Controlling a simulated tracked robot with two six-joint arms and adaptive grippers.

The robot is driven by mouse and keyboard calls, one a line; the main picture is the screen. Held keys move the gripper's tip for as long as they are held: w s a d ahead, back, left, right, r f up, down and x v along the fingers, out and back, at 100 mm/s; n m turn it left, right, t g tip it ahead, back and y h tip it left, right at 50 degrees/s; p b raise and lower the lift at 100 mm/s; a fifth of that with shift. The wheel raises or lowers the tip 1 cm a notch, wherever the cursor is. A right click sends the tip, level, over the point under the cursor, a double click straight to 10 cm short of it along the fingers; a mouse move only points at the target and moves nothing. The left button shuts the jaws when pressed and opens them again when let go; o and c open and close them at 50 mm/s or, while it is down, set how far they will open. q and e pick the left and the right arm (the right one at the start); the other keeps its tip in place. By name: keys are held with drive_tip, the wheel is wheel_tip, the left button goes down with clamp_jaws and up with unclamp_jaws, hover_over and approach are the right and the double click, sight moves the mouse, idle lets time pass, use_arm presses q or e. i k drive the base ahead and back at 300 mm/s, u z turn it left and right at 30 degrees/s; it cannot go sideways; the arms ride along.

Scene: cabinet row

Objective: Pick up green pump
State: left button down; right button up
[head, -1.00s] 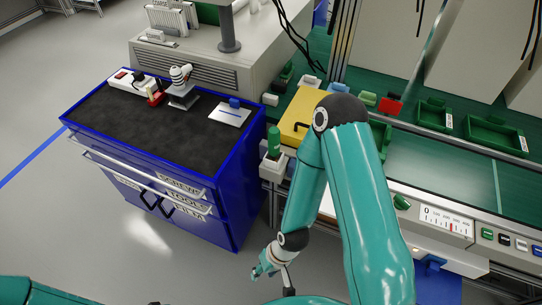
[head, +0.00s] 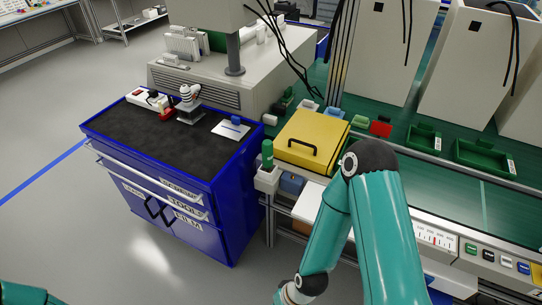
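The green pump (head: 267,154) looks like a small upright green cylinder. It stands in a white holder (head: 267,178) at the bench's left corner, beside the blue cabinet. My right arm reaches in at the lower right, bent at the elbow, to the right of the pump and apart from it. Its wrist runs off the bottom edge, so the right gripper is out of sight. Only a piece of my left arm shows in the bottom left corner; the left gripper is out of view.
The blue cabinet (head: 200,215) has a dark top carrying a white and black device (head: 189,98) and a power strip (head: 146,100). A yellow box (head: 318,132) with a black handle is right of the pump. Green trays (head: 486,153) lie on the bench. Floor before the cabinet is clear.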

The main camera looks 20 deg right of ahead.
sight(266, 145)
drive_tip(key=z, duration=0.05)
drive_tip(key=i, duration=0.9)
drive_tip(key=u, duration=0.1)
